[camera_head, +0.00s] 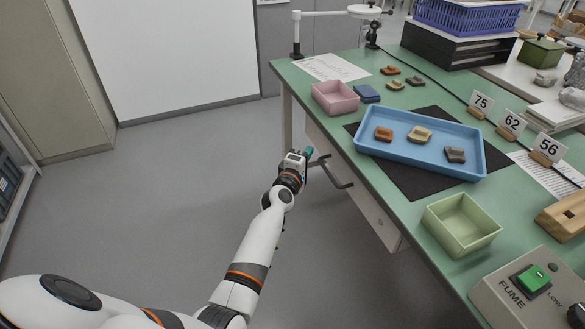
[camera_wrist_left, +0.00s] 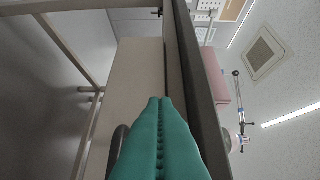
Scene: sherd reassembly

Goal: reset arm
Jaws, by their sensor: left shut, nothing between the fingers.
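My left gripper (camera_head: 308,153) is at the table's left edge, beside the drawer front and below the tabletop level as far as I can judge. Its green fingers (camera_wrist_left: 160,140) are pressed together with nothing between them in the left wrist view. My left arm reaches in from the lower left of the head view. My right gripper is in neither view. The blue tray (camera_head: 372,148) on the table holds several sherds, among them an orange one (camera_head: 384,134), a tan one (camera_head: 419,134) and a grey-brown one (camera_head: 455,155).
The green table (camera_head: 410,210) has a drawer handle (camera_head: 338,178) close to my left gripper. A pink box (camera_head: 335,97), a green box (camera_head: 461,224) and number cards (camera_head: 481,103) stand on it. More sherds (camera_head: 390,70) lie at the back. The floor (camera_head: 170,190) to the left is clear.

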